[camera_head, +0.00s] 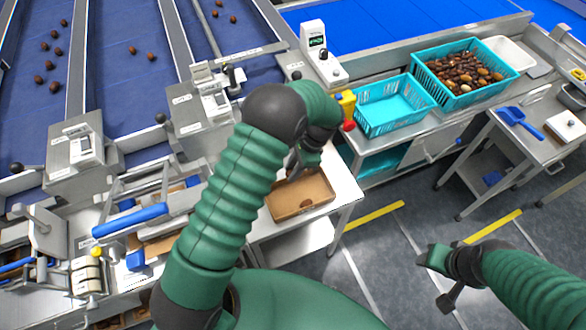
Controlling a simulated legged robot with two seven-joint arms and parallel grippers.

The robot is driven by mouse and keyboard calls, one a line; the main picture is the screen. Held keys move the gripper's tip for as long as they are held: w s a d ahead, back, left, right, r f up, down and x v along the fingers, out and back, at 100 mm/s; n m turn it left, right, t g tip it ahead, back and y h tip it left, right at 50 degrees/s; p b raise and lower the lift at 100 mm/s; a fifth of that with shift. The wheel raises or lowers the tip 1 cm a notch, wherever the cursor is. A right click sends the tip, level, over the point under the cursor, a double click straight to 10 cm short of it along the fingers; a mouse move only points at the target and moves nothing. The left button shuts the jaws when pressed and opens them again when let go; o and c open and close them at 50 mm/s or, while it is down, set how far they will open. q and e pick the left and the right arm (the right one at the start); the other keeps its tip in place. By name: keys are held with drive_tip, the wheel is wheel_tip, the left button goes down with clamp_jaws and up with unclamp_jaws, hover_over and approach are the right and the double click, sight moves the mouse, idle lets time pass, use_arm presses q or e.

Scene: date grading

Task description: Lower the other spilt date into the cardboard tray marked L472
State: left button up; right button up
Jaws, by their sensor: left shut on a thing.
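The cardboard tray (318,203) is a shallow, open brown box on the white table below my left arm. Its marking cannot be read from here. A small dark brown spot shows at its near wall; I cannot tell whether it is a date or a cut-out. My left gripper (292,172) points down over the tray's far left part, shut on a date that is mostly hidden by the fingers and arm. My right gripper (438,279) is at lower right above the floor, away from the table; its jaw opening is unclear.
A teal crate full of dates (433,83) and an emptier teal basket (372,126) stand on the bench at right. A yellow bottle (346,103) with a red item is close to my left arm. Blue belts with scattered dates run at upper left.

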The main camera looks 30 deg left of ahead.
use_arm(q)
drive_tip(key=shift+f+b, duration=0.35)
drive_tip(key=shift+f, duration=0.4)
idle(0.3)
drive_tip(key=o, duration=0.9)
drive_tip(key=shift+c, duration=0.2)
drive_tip(key=b+v, duration=0.2)
drive_tip(key=v, duration=1.5)
drive_tip(key=s+a+f+n+t+h, duration=0.1)
drive_tip(key=s+f+n+t, duration=0.1)
drive_tip(key=s+n, duration=0.3)
drive_tip(key=s+a+f+n+t+h, duration=0.1)
drive_tip(key=s+n, duration=0.4)
drive_tip(key=s, duration=0.8)
wheel_tip(320, 180, down, 2)
drive_tip(key=t+h, duration=0.1)
drive_tip(key=t, duration=0.1)
drive_tip(key=shift+s+t+h, duration=0.3)
